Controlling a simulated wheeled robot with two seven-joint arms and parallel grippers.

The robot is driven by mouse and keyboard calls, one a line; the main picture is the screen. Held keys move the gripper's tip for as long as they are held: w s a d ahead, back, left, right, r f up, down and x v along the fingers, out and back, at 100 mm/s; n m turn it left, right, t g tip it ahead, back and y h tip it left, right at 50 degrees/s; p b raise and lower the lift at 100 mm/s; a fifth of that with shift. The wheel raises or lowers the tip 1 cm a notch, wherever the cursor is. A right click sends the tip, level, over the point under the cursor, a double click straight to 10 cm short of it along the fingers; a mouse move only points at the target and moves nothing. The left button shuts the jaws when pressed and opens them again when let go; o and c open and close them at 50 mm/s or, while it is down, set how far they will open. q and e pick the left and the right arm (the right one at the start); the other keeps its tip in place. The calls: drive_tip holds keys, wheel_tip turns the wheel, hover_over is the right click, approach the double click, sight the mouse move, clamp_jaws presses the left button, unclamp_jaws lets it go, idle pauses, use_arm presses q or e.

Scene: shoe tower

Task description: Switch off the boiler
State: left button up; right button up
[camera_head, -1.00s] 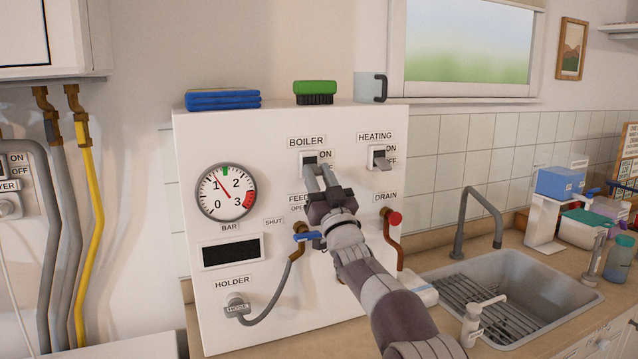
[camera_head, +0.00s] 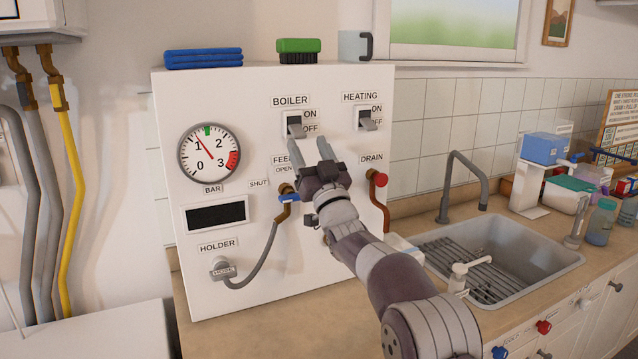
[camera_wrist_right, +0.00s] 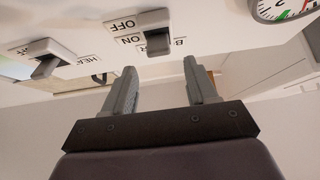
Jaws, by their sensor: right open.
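The boiler switch (camera_head: 294,124) is on the white panel under the BOILER label, with ON and OFF tags at its right. In the right wrist view the boiler switch (camera_wrist_right: 155,35) appears upside down, beyond the two spread fingers (camera_wrist_right: 157,75). My left gripper is not in view.
The panel carries a pressure gauge (camera_head: 209,152), a blue-handled feed valve (camera_head: 288,198) and a red drain knob (camera_head: 378,179). A sponge cloth stack (camera_head: 204,58), green brush (camera_head: 298,48) and mug (camera_head: 354,45) sit on top. A sink (camera_head: 500,260) is at right.

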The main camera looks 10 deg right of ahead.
use_arm(q)
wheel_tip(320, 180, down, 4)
drive_tip(key=b, duration=0.2)
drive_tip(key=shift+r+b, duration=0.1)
drive_tip(key=shift+b, duration=0.2)
use_arm(e)
drive_tip(key=v, duration=0.8)
drive_tip(key=shift+s, duration=0.25)
drive_tip(key=shift+f, duration=0.15)
